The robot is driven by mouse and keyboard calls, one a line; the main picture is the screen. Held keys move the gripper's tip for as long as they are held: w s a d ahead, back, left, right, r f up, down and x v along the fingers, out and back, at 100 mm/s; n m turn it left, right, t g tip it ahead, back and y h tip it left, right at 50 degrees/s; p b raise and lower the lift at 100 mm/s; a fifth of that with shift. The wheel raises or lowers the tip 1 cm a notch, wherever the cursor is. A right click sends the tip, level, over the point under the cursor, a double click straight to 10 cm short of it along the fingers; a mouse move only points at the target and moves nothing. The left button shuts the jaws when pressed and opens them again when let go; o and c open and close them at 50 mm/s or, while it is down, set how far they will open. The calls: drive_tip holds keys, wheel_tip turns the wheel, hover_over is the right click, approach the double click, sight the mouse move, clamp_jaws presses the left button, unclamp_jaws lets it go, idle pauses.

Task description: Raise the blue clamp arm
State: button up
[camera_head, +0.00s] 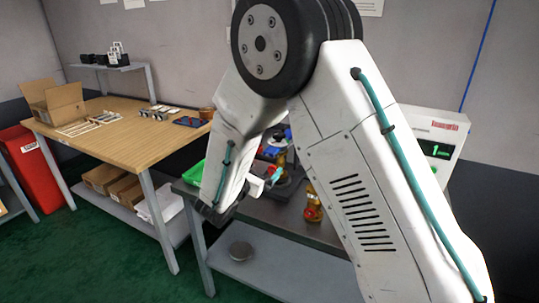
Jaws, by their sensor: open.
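A small blue part (288,133) shows in the gap between my white arm links, above the grey bench; it may be the blue clamp arm, but it is too small and too covered to be sure or to tell its angle. Red, blue and dark parts of a fixture (272,150) show beside it. My gripper (268,182) is partly seen low in that gap, in front of the fixture. It is open, and nothing shows held in it. Whether it touches the fixture cannot be told. My arm hides much of the bench top.
A green bin (194,173) stands at the bench's left end, and a yellow-and-red part (313,205) near its front edge. A display box (437,140) reading 1 stands right. A wooden table (120,142) with an open carton (52,102) is at left; green floor (110,250) lies clear before it.

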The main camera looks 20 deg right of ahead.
sight(269, 151)
drive_tip(key=x, duration=0.8)
drive_tip(key=shift+w+a+f, duration=0.15)
drive_tip(key=shift+w+a, duration=0.1)
drive_tip(key=shift+w, duration=0.1)
drive_tip(key=c, duration=1.2)
